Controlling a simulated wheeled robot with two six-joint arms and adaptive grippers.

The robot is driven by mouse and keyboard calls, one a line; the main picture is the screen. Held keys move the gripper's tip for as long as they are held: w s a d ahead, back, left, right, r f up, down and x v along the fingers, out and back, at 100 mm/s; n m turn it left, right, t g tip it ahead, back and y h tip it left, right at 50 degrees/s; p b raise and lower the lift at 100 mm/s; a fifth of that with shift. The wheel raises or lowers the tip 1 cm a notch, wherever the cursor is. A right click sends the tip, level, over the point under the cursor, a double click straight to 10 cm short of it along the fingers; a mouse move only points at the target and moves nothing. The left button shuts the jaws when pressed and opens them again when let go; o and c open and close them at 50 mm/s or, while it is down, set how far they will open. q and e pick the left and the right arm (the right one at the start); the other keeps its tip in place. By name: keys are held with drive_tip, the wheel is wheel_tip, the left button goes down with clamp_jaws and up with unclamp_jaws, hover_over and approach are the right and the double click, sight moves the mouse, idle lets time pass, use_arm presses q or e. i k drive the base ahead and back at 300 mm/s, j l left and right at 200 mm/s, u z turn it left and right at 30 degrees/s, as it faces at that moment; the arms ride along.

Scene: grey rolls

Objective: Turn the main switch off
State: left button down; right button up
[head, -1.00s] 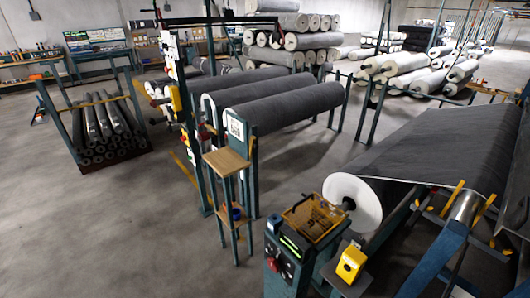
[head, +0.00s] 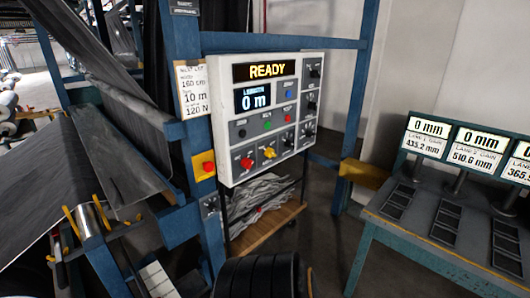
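A white-framed control panel (head: 262,112) hangs on the blue frame in the middle of the head view. Its upper display reads READY and a smaller display reads LENGTH 0 m. On its lower row are a red knob (head: 246,162), a yellow knob (head: 269,152) and a black knob (head: 288,138). Labels by the knobs are too small to read, so I cannot tell which is the main switch. A small yellow box with a red button (head: 208,166) is on the post left of the panel. Neither gripper is in view.
A blue-framed table (head: 440,240) with several gauge displays stands at the right. A wooden shelf (head: 262,228) with grey scraps is below the panel. Dark sheet material (head: 75,165) spans the machine at the left. A dark ribbed shape is at the bottom centre.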

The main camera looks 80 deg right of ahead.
sight(246, 163)
drive_tip(key=z, duration=2.75)
